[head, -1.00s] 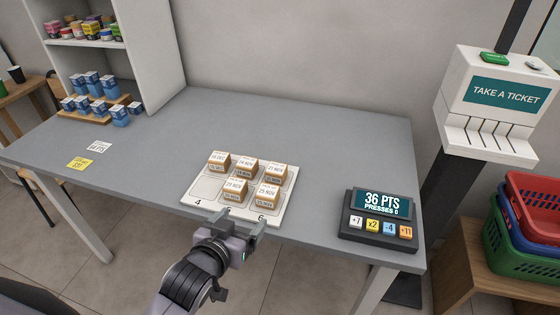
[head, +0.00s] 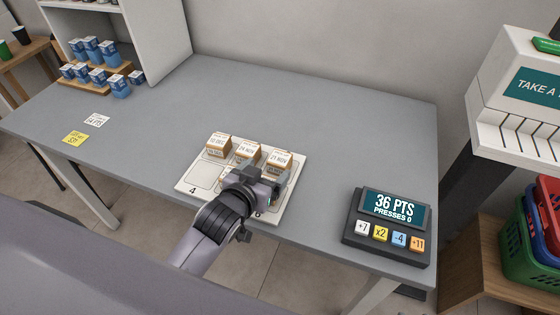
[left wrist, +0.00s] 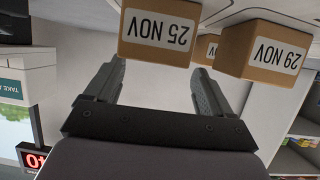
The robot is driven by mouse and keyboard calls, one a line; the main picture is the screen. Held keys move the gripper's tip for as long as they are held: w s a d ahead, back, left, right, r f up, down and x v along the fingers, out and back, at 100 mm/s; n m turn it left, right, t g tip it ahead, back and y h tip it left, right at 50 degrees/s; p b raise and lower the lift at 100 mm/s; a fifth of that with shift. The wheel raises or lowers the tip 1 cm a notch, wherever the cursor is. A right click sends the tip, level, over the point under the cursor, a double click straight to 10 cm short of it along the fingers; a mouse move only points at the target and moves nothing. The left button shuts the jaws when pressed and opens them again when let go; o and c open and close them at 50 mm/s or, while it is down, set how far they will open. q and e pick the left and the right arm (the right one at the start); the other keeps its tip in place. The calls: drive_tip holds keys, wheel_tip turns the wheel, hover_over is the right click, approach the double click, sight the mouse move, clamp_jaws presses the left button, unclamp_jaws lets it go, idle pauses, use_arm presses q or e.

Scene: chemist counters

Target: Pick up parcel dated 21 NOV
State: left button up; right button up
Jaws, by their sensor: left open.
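Small brown parcels with white date labels stand on a pale numbered board (head: 201,181). In the head view the back row has a left parcel reading 10 DEC (head: 218,145), a middle parcel (head: 246,152) and a right parcel (head: 278,159); the last two show NOV, their day numbers too small to be sure of. My left gripper (head: 263,178) is open over the front row and largely hides it. In the left wrist view, upside-down labels read 25 NOV (left wrist: 158,38) and 29 NOV (left wrist: 265,52), just beyond the empty, spread fingers. My right gripper is not in view.
A keypad reading 36 PTS (head: 388,225) stands right of the board. A yellow note (head: 76,138) and a white note (head: 96,120) lie on the grey counter (head: 330,120). Blue boxes stand at the back left. The counter behind the parcels is clear.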

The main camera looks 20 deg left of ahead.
sight(278, 161)
use_arm(q)
drive_tip(key=shift+d+x, duration=0.2)
drive_tip(key=shift+x, duration=1.95)
drive_tip(key=shift+r, duration=0.1)
drive_tip(key=c, duration=1.2)
drive_tip(key=shift+r, duration=0.1)
